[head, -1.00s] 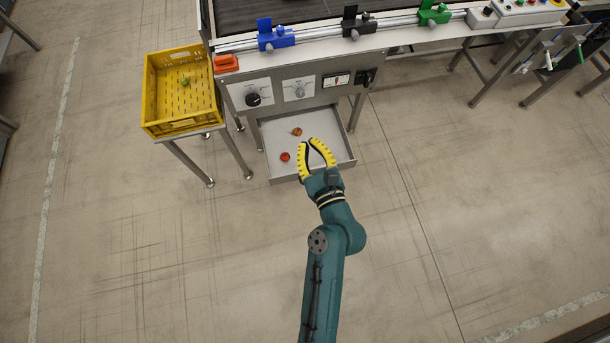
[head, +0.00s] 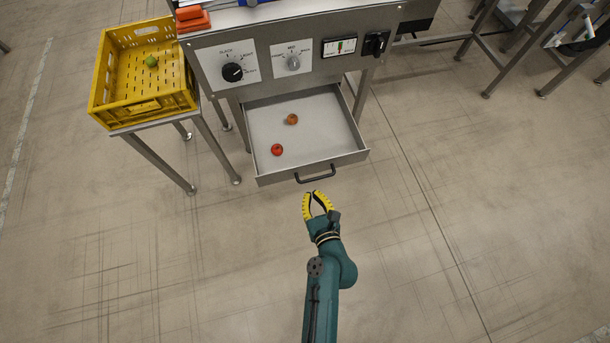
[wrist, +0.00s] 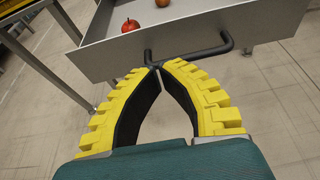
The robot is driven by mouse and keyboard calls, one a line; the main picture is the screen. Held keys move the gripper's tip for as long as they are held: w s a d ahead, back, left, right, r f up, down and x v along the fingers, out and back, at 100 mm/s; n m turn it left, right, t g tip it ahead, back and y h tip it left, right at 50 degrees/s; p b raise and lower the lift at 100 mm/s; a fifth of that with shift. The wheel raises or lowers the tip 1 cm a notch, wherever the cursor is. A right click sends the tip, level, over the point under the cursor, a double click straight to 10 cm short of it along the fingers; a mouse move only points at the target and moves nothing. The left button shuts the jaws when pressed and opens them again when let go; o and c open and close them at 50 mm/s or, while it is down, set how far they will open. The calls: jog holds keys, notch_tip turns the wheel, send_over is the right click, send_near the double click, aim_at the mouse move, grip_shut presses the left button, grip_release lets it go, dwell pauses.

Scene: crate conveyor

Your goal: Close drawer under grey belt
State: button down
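The grey drawer (head: 335,130) under the belt stands pulled out, with its front panel (head: 345,163) and dark bar handle (head: 316,175) facing me. A red fruit (head: 277,149) and an orange-brown fruit (head: 291,119) lie inside it. My gripper (head: 314,194) is just in front of the handle in the head view, with nothing between its yellow fingers. In the wrist view, the fingertips (wrist: 157,68) meet by the left end of the handle (wrist: 195,52). I cannot tell whether they touch it. The drawer's front panel also shows in the wrist view (wrist: 265,25).
A yellow crate (head: 98,85) with a green fruit (head: 151,61) stands on a metal stand left of the drawer. A control panel with knobs (head: 233,72) and a switch (head: 375,43) is above the drawer. The floor (head: 460,230) at the right is clear.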

aim_at(303, 168)
jog(key=b+x, duration=0.1)
jog(key=x, duration=0.1)
jog(key=b+x, duration=0.1)
jog(key=x, duration=0.2)
jog(key=b+x, duration=0.1)
jog(key=x, duration=0.2)
jog(key=shift+w+r, duration=0.1)
jog(key=shift+r, duration=0.3)
jog(key=shift+w, duration=0.25)
jog(key=shift+r, duration=0.15)
jog(key=shift+w, duration=0.1)
